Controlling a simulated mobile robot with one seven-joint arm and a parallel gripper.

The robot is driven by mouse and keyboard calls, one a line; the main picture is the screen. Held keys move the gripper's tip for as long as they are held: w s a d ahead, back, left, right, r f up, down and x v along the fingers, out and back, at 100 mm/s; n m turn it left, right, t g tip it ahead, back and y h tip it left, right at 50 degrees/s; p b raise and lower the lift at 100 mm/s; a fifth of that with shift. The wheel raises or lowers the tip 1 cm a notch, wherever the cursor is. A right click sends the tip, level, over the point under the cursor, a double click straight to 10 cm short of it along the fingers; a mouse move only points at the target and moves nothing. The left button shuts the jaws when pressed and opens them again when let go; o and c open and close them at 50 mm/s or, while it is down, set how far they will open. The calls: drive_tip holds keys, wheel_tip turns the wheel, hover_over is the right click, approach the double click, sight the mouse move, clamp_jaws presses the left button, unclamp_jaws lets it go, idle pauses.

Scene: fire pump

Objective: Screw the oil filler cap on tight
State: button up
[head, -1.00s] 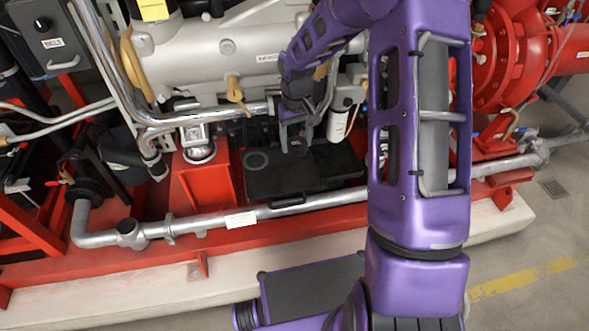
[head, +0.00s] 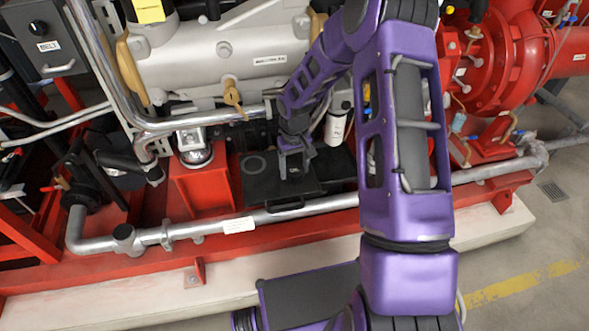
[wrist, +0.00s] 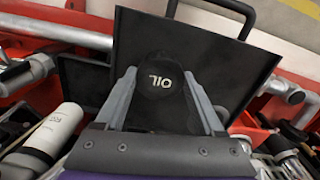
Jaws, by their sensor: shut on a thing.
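The oil filler cap (wrist: 161,76) is black and round, with white OIL lettering that reads upside down in the wrist view. My gripper (wrist: 160,84) is shut on it, one grey finger on each side. In the head view my gripper (head: 293,170) is over a flat black tray (head: 258,188) in front of the engine. The cap is too dark and small to make out there. The tray also shows behind the cap in the wrist view (wrist: 225,60). I cannot tell how far above the tray the cap is. I cannot make out the filler opening.
A silver pipe (head: 320,201) runs in front of the tray, above the red base frame. A white cylindrical canister (head: 336,127) hangs close to the right of my wrist. The grey engine (head: 205,60) with a yellow handle (head: 233,97) is behind. A red pedestal (head: 201,190) stands left.

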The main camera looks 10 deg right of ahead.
sight(292, 170)
drive_tip(key=shift+f, duration=0.35)
drive_tip(key=o, duration=1.4)
drive_tip(key=shift+r, duration=0.1)
drive_tip(key=shift+c, duration=0.2)
wheel_tip(292, 170, up, 18)
drive_tip(key=p, duration=0.2)
drive_tip(key=shift+w+a+f, duration=0.15)
drive_tip(key=shift+a+f, duration=0.1)
drive_tip(key=shift+a, duration=0.1)
